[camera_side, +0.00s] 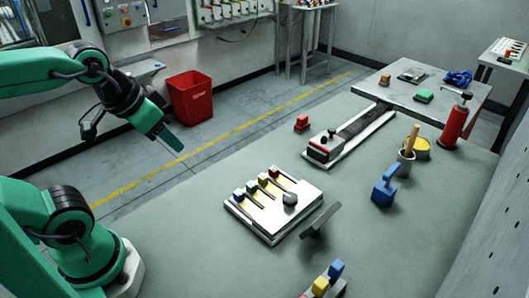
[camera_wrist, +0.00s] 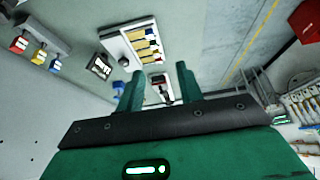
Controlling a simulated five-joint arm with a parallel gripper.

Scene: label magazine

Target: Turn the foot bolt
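The white label magazine (camera_side: 258,225) lies on the grey-green bench, with several yellow slots and small coloured blocks along its far edge. A grey round knob (camera_side: 290,199) stands at its right part. The magazine also shows in the wrist view (camera_wrist: 113,43), with the knob (camera_wrist: 124,62) at its lower edge. I cannot tell for sure which part is the foot bolt. My gripper (camera_side: 177,146) hangs in the air to the left of the magazine, well apart from it. In the wrist view its two green fingers (camera_wrist: 159,80) stand apart with nothing held between them.
A tilted dark plate (camera_side: 321,219) stands right of the magazine. Beyond are a slide unit (camera_side: 325,149), a red block (camera_side: 302,123), a blue tool (camera_side: 384,186) and a red bottle (camera_side: 454,124). Coloured blocks (camera_side: 321,285) sit at the front. The bench left of the magazine is clear.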

